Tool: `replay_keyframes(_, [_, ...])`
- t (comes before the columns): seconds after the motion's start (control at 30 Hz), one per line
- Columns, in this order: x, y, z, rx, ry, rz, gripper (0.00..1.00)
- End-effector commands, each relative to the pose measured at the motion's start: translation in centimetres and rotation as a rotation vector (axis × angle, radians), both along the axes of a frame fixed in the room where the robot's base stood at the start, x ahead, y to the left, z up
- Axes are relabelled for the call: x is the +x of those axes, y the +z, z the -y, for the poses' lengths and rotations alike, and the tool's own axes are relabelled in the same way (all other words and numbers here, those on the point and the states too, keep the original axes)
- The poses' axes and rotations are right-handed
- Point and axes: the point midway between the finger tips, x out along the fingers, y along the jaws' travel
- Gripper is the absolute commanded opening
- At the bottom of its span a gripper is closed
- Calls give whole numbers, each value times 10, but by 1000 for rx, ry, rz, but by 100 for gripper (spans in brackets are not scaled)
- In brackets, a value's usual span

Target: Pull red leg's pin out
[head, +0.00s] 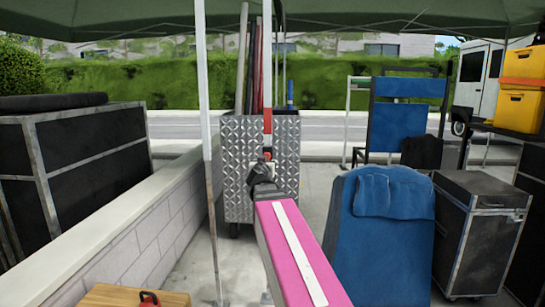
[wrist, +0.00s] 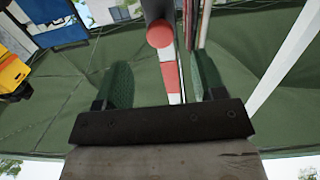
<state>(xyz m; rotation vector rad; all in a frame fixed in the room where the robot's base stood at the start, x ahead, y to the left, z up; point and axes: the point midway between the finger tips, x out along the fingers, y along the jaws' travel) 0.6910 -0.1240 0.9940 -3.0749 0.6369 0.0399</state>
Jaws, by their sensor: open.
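A red and white banded leg (head: 267,125) stands upright in the head view, in front of the silver diamond-plate cart. In the head view my gripper (head: 264,168) is small and dark, just below the banding.
The diamond-plate cart (head: 235,150) holds upright poles. A thin white canopy pole (head: 204,120) stands to its left. A blue-covered thing (head: 385,235) and a black case (head: 480,230) stand to the right. A low block wall (head: 150,235) runs along the left.

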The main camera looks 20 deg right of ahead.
Motion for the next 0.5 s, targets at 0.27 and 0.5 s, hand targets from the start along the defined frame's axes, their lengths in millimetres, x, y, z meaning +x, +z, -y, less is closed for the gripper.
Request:
replay_keyframes(0.27, [10, 11, 3, -6, 13, 27, 63])
replay_keyframes(0.5, [40, 11, 14, -6, 12, 26, 63])
